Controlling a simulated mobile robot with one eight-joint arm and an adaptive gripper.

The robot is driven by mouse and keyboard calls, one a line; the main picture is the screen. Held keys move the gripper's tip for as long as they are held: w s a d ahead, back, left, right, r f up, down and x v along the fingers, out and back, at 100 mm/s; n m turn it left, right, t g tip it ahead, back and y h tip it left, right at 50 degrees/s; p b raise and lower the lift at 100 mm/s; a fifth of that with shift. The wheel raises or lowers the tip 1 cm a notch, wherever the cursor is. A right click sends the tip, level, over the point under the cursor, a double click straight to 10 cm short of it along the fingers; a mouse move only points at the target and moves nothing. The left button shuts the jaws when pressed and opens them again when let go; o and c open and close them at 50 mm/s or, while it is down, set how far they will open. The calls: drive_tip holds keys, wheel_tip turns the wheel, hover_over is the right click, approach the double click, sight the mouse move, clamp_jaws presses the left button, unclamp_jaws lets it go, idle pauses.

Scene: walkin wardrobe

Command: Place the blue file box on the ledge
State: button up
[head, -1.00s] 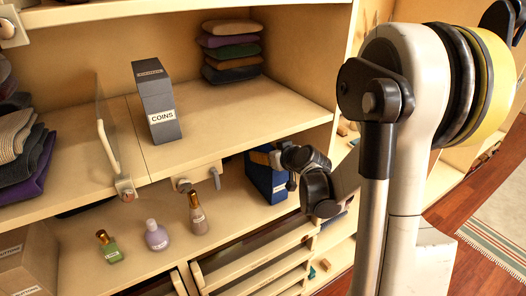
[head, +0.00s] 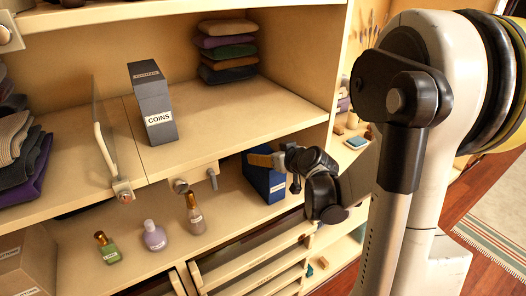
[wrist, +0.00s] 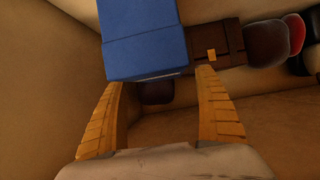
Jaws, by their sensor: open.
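The blue file box (head: 266,184) stands on the lower shelf, at its right end under the upper shelf. My gripper (head: 262,160) is at the box's top, with an orange finger showing over it and the wrist to its right. In the wrist view the blue file box (wrist: 142,42) fills the top centre, ahead of and partly between the tips of my open gripper (wrist: 160,78). The fingers look apart from it on the right; contact on the left is unclear. Which surface is the ledge is not marked; the upper shelf (head: 235,113) has wide bare wood.
A grey COINS box (head: 152,105) and folded clothes (head: 228,52) stand on the upper shelf. Several bottles (head: 155,236) stand left on the lower shelf. A hinged glass panel (head: 104,130) rises at the left. Drawers (head: 255,262) lie below. Dark items (wrist: 215,45) sit behind the box.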

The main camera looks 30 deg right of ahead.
drive_tip(key=p+v, duration=0.2)
drive_tip(key=v, duration=0.6)
drive_tip(key=s+a+r+g+y, duration=0.1)
drive_tip(key=s+a+g, duration=0.15)
drive_tip(key=a, duration=0.45)
drive_tip(key=s+a+r+g, duration=0.1)
drive_tip(key=s+a, duration=0.3)
drive_tip(key=a, duration=0.3)
drive_tip(key=s+a+g+h, duration=0.1)
drive_tip(key=s+a, duration=0.3)
drive_tip(key=s, duration=0.6)
drive_tip(key=shift+s+g, duration=0.15)
drive_tip(key=shift+g, duration=0.5)
drive_tip(key=shift+a, duration=0.1)
